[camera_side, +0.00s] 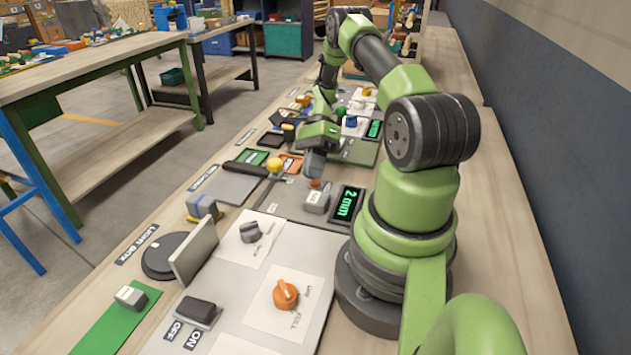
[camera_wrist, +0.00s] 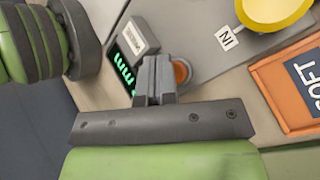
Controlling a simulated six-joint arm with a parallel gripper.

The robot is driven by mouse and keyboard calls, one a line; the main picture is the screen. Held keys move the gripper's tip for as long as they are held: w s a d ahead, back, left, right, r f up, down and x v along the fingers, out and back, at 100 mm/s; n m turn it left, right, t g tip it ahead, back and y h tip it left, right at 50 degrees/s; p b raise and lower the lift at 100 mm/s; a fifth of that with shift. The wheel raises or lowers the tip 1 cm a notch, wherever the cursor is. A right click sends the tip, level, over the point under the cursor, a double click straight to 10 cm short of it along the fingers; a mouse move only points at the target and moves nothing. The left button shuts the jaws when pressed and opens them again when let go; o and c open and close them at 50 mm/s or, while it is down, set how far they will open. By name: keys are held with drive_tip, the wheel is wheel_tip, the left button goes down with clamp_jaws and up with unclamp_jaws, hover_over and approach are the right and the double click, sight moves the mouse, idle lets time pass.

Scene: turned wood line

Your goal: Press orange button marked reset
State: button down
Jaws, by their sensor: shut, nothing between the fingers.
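The orange button (camera_wrist: 181,73) shows in the wrist view, partly hidden behind the right side of my fingers. In the side view the button (camera_side: 315,184) is a small orange disc just below my fingertips. My gripper (camera_wrist: 158,62) is shut and empty and points down close to it; it also shows in the side view (camera_side: 314,168). I cannot tell whether the fingertips touch the button. A grey block with a white label (camera_side: 316,202) sits beside it. I cannot read its lettering.
A black display with green digits (camera_side: 346,203) stands right of the block. A yellow knob (camera_wrist: 268,8) with an "IN" label lies near the button, beside an orange tray marked "SOFT" (camera_wrist: 275,105). An orange dial (camera_side: 286,294) and an upright grey plate (camera_side: 195,250) are nearer the camera.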

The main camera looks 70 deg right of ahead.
drive_tip(key=shift+f, duration=0.35)
drive_tip(key=shift+r, duration=0.1)
idle(0.4)
drive_tip(key=shift+r, duration=0.75)
drive_tip(key=shift+r, duration=0.1)
drive_tip(key=shift+r, duration=2.4)
